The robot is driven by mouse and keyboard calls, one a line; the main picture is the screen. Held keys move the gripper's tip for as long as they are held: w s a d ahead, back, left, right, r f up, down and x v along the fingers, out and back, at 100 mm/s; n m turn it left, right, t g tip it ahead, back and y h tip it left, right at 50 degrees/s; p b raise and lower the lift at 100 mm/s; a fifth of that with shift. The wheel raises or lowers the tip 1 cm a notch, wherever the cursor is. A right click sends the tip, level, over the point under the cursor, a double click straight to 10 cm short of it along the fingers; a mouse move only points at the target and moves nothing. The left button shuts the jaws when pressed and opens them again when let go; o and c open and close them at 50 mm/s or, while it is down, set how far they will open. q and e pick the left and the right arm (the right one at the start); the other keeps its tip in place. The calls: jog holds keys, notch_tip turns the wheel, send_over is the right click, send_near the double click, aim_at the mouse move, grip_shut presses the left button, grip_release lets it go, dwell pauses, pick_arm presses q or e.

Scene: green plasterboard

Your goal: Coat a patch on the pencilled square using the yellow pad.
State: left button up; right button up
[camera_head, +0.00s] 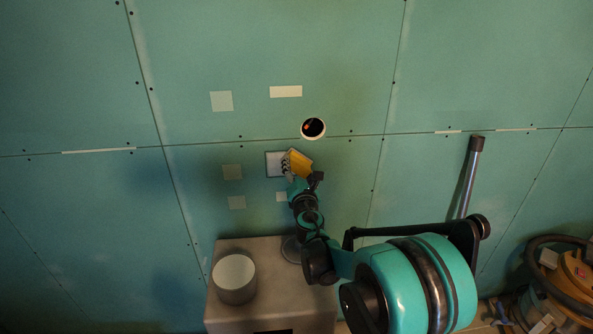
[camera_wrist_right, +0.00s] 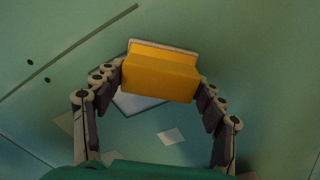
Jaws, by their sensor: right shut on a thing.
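My right gripper (camera_head: 293,176) is shut on the yellow pad (camera_head: 299,163), up at the green board wall. In the right wrist view the gripper's two jointed fingers (camera_wrist_right: 160,85) hold the yellow pad (camera_wrist_right: 160,78) from both sides, with a pale layer along its far edge. The pencilled square (camera_head: 271,165) is a dark outline with a whitish coat inside; the pad hides its right part in the head view. The square (camera_wrist_right: 131,101) also shows partly below the pad in the right wrist view. I cannot tell whether pad and board touch. My left gripper is not in view.
Pale patches (camera_head: 221,101) (camera_head: 286,91) and duller ones (camera_head: 232,172) lie around the square. A round hole (camera_head: 313,128) is above right. Below stands a box (camera_head: 270,290) with a pale-topped tub (camera_head: 235,272). A vacuum (camera_head: 575,275) stands at the right.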

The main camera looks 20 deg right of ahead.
jog(key=shift+w+a, duration=0.5)
jog(key=shift+a, duration=1.1)
jog(key=shift+w+a, duration=0.45)
jog(key=shift+a, duration=1.1)
jog(key=shift+w+a, duration=0.5)
jog(key=shift+a, duration=1.1)
jog(key=v, duration=0.6)
jog(key=v, duration=0.3)
jog(key=shift+r, duration=0.1)
jog(key=shift+d, duration=0.15)
